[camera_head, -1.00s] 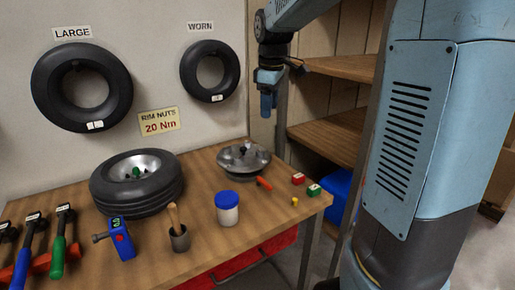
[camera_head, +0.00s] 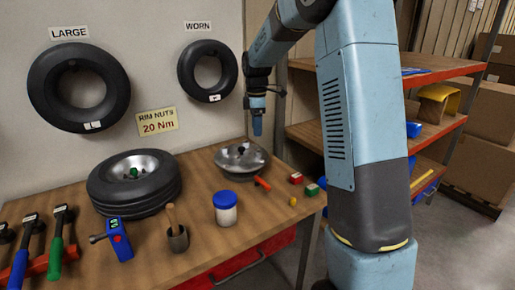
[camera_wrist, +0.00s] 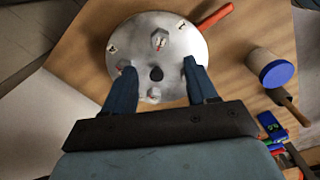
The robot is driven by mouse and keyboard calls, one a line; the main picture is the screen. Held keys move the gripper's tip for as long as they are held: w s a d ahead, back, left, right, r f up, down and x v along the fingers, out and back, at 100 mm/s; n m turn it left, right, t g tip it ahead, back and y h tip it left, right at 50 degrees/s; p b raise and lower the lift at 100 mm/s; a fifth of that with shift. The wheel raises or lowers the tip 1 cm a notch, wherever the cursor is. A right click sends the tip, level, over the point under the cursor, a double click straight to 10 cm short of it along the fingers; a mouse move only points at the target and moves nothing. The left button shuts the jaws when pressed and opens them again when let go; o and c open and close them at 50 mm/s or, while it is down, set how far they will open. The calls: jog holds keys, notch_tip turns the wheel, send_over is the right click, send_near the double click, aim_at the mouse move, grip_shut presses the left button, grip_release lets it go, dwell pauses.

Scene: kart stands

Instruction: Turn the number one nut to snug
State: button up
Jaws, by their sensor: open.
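A round silver rim half (camera_head: 228,160) lies on the bench in the head view. In the wrist view the same rim half (camera_wrist: 135,35) shows several small studs or nuts around a dark centre hole. My gripper (camera_head: 257,128) hangs above the back right of the rim half, pointing down. In the wrist view my gripper (camera_wrist: 157,68) is open, its two fingers apart over the disc with nothing between them.
A red-handled tool (camera_head: 262,184) lies at the rim half's front. Red (camera_head: 296,178) and green (camera_head: 313,189) boxes sit to its right. A blue-lidded jar (camera_head: 226,208), a mounted tyre (camera_head: 110,197) and a blue torque tool (camera_head: 120,240) stand along the bench. Shelves are at the right.

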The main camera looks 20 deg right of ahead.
aim_at(257, 150)
notch_tip(257, 150, down, 9)
jog(key=shift+r, duration=0.1)
dwell(0.3)
jog(key=shift+c, duration=0.3)
jog(key=c, duration=0.9)
jog(key=shift+d, duration=0.1)
jog(key=shift+c, duration=0.5)
